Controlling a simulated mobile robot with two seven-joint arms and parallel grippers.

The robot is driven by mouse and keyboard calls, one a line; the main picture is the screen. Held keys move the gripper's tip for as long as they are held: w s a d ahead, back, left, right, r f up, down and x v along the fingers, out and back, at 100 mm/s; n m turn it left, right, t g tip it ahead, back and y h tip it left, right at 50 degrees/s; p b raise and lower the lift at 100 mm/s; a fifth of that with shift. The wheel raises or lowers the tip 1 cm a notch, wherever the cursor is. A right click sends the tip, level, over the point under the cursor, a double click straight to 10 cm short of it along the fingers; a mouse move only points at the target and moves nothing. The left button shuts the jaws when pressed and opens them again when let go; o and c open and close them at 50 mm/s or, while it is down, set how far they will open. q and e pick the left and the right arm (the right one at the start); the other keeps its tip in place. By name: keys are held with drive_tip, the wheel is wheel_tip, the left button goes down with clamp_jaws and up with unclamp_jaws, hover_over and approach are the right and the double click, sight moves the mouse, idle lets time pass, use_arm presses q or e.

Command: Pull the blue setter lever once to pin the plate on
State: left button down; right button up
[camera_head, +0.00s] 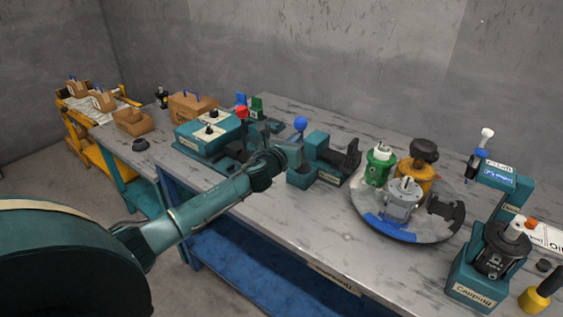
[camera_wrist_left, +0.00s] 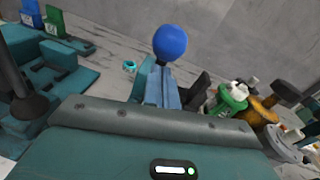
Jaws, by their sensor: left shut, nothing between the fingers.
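A lever with a round blue knob (camera_head: 301,123) stands up from the teal fixture (camera_head: 316,142) in the middle of the bench. The knob also shows in the left wrist view (camera_wrist_left: 170,42), just beyond the fingertips. My left gripper (camera_head: 293,152) is shut and empty, just below the knob in the head view. Its closed fingers (camera_wrist_left: 161,84) point at the knob; I cannot tell whether they touch it. The lever's shaft and the plate at the fixture are mostly hidden behind my gripper. My right gripper is not in view.
A round tray (camera_head: 437,230) carries a green, an orange and a grey motor part. A teal carrier (camera_head: 474,280) holds a black part at the right. A teal box (camera_head: 205,135) and a cardboard box (camera_head: 193,106) stand left of the fixture. The bench's front middle is clear.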

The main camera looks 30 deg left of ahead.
use_arm(q)
drive_tip(key=shift+w+d+r, duration=0.1)
drive_tip(key=shift+w+r, duration=0.2)
drive_tip(key=shift+w, duration=0.25)
drive_tip(key=shift+w+r, duration=0.25)
drive_tip(key=shift+w, duration=0.25)
drive_tip(key=shift+r, duration=0.2)
drive_tip(key=shift+f+p, duration=0.15)
drive_tip(key=shift+p, duration=0.15)
